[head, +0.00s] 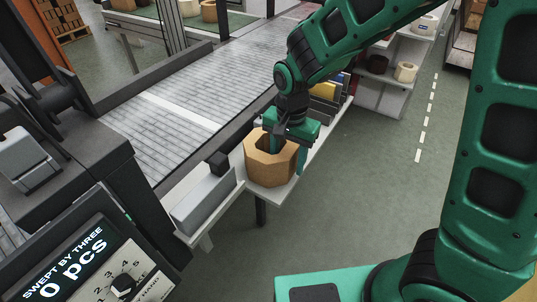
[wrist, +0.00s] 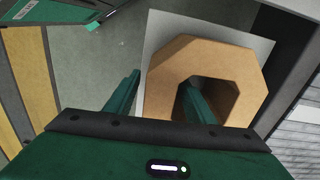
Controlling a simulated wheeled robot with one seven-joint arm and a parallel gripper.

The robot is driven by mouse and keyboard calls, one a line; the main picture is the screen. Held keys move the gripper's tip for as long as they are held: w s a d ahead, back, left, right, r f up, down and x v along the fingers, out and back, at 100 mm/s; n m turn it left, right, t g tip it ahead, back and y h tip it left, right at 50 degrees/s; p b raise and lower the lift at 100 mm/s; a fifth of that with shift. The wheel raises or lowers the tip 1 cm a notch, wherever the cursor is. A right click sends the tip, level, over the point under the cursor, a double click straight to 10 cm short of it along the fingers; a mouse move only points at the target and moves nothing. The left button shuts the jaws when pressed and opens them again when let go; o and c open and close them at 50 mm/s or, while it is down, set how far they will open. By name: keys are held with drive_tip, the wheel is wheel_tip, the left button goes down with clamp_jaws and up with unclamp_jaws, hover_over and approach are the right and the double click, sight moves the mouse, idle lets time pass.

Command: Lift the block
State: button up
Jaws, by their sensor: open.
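The block is a tan, eight-sided ring with a hole through its middle. In the head view the block (head: 265,174) sits on a narrow white shelf (head: 283,193) beside the conveyor. In the wrist view the block (wrist: 222,55) lies on a pale surface. My gripper (head: 287,160) is over it, pointing down and open. In the wrist view my gripper (wrist: 160,79) has one finger in the hole and the other outside, with the block's wall between them. Whether either finger touches the wall cannot be told.
A grey box (head: 203,203) stands left of the block on the shelf, with a small black part (head: 217,161) near it. Yellow and blue items (head: 325,90) stand behind my gripper. The conveyor (head: 190,95) runs along the left. Open floor (head: 370,190) lies to the right.

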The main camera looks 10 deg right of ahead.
clamp_jaws()
idle(1.4)
